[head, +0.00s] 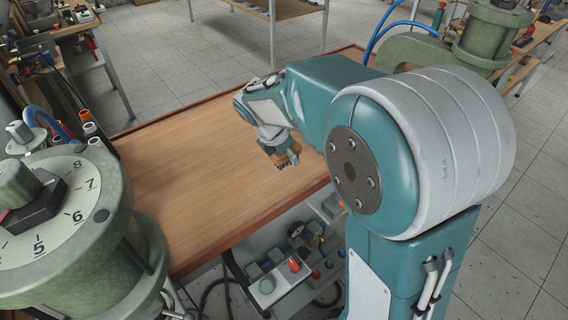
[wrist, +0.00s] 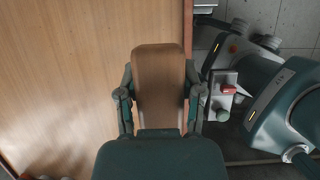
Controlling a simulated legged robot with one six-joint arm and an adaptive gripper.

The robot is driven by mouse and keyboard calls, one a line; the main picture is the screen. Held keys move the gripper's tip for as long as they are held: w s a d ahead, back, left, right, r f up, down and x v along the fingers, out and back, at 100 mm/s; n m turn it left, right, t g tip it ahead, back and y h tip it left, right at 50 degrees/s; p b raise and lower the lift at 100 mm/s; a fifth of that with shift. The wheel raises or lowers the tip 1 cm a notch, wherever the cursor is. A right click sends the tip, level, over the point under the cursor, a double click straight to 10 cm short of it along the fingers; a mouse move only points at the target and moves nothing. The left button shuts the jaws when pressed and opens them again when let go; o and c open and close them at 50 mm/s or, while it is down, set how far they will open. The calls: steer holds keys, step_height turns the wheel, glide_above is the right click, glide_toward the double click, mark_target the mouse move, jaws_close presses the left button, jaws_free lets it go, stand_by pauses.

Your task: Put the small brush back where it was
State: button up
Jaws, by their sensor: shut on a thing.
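My gripper (head: 284,158) is over the wooden bench top near its front edge, towards the right. It also shows in the wrist view (wrist: 160,95), with a finger on each side of a brown wooden block, the small brush (wrist: 158,75). The gripper is shut on the brush. In the head view the brush is small and partly hidden by the fingers, and its bristles cannot be made out clearly. I cannot tell how far it is above the bench top (head: 190,170).
A green machine with a numbered dial (head: 70,215) stands at the left, and a second green machine (head: 490,35) at the back right. A grey panel with a red knob (head: 294,264) sits below the bench's front edge. The middle of the bench top is clear.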

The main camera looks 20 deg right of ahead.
glide_above(285, 170)
step_height(285, 170, down, 6)
steer(key=shift+r, duration=0.1)
steer(key=shift+f, duration=1.7)
steer(key=shift+f, duration=0.1)
steer(key=o, duration=1.1)
